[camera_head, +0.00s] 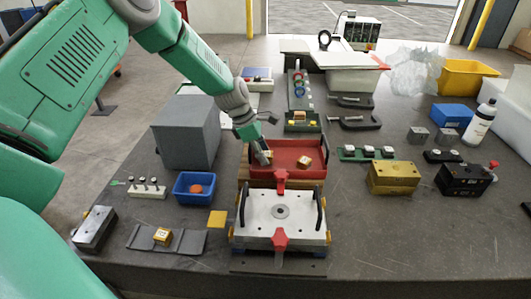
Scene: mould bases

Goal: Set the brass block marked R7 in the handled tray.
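A red tray (288,148) stands behind the white mould plate, with dark upright handles at its sides. A small brass block (304,162) lies in its right part. Another small brass block (268,155) shows at the tray's left part, right at the fingertips of my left gripper (262,155). The gripper points down over the tray's left side; whether its fingers are closed on that block is unclear. A third brass block (162,236) sits on a dark grey holder (185,242) at the front left. The block markings are too small to read. My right gripper is out of view.
The white mould plate (258,211) with black handles and red clamps stands in front of the red tray. A grey box (186,131) and a blue bin (194,187) stand left. A brass mould block (393,178) stands right. The front right table is clear.

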